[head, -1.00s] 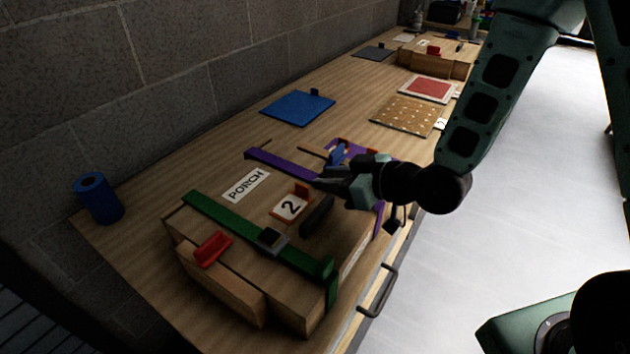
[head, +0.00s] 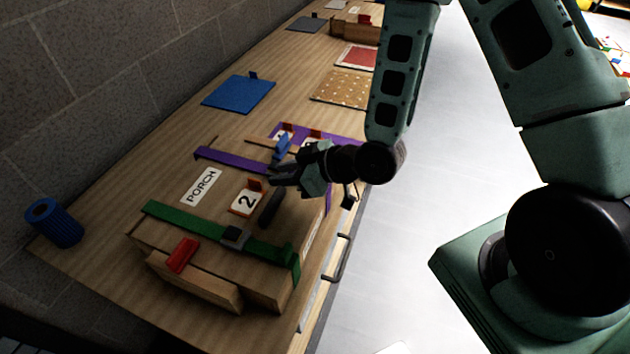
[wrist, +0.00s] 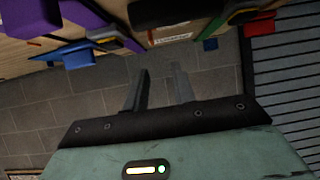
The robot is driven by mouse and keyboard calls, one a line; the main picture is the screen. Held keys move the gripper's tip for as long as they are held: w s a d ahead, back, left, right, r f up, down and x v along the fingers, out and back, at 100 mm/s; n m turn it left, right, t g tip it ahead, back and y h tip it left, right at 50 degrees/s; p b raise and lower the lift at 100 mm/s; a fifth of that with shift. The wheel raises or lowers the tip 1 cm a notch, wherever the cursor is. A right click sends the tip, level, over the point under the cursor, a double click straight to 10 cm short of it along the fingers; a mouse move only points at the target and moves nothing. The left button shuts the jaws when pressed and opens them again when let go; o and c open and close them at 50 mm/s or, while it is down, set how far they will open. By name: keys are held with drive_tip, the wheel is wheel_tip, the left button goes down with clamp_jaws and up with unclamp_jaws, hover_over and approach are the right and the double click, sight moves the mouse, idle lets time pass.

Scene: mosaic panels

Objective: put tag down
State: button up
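A white tag with a black 2 (head: 244,202) and an orange-brown grip lies on the wooden panel, below the PORCH label, in the head view. My gripper (head: 275,179) is above the panel, just up and right of this tag and apart from it. In the wrist view my gripper's two fingers (wrist: 160,88) stand a little apart with nothing seen between them. A dark bar (head: 271,207) is right of the tag. More tags with red grips (head: 287,131) are partly hidden beyond my gripper.
A green strap (head: 190,222) with a grey buckle and a red clip (head: 182,254) are at the panel's near end. A purple strip (head: 240,162) and blue piece (head: 283,147) are close to my gripper. A blue mat (head: 238,94) lies farther back.

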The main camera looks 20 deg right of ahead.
drive_tip(key=s+r+m+g+h, duration=0.1)
drive_tip(key=s+r+g+h, duration=0.3)
drive_tip(key=s+r, duration=0.3)
drive_tip(key=s+r+m+g+h, duration=0.1)
drive_tip(key=s+r+g+h, duration=0.3)
drive_tip(key=s+r, duration=0.4)
drive_tip(key=s, duration=0.6)
drive_tip(key=shift+s+d, duration=0.2)
drive_tip(key=shift+s, duration=0.05)
wheel_tip(320, 180, down, 10)
drive_tip(key=b, duration=1)
drive_tip(key=shift+f, duration=0.2)
